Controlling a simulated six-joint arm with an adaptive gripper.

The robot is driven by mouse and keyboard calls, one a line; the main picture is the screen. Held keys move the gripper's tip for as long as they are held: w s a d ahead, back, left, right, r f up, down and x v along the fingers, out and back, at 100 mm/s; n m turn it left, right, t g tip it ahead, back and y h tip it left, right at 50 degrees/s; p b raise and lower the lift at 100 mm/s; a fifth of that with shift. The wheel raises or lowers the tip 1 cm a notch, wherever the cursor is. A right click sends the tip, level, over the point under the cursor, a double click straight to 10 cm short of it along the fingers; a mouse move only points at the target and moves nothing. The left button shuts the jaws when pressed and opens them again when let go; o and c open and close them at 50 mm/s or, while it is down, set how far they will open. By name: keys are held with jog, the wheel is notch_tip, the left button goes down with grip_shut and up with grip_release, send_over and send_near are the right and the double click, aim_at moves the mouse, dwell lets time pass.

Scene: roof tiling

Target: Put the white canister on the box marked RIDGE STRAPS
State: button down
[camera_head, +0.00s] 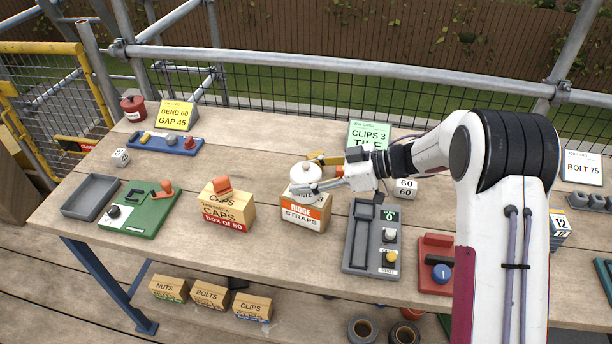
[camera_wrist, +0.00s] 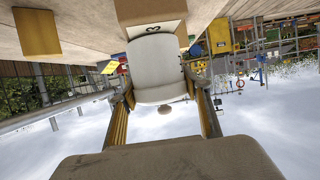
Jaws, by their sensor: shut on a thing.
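The white canister (camera_head: 305,175) has a rounded lid with a small knob. It sits at the top of the box marked RIDGE STRAPS (camera_head: 303,217), upright as far as the head view shows. My gripper (camera_head: 318,174) is around the canister, one finger on its far side and one on its near side. In the wrist view the canister (camera_wrist: 157,70) is between the two fingers (camera_wrist: 160,108), with the cardboard box (camera_wrist: 150,12) at its base. Whether the canister's base touches the box top is hard to tell.
The CAPS box (camera_head: 227,208) with an orange piece on top stands to the left. A green CLIPS 3 TILE sign (camera_head: 369,135) stands behind. Bare wood lies in front of the boxes.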

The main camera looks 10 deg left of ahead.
jog(key=shift+f, duration=0.1)
jog(key=c, duration=1)
grip_release()
jog(key=shift+c, duration=0.2)
jog(key=shift+d, duration=0.1)
jog(key=v, duration=1.2)
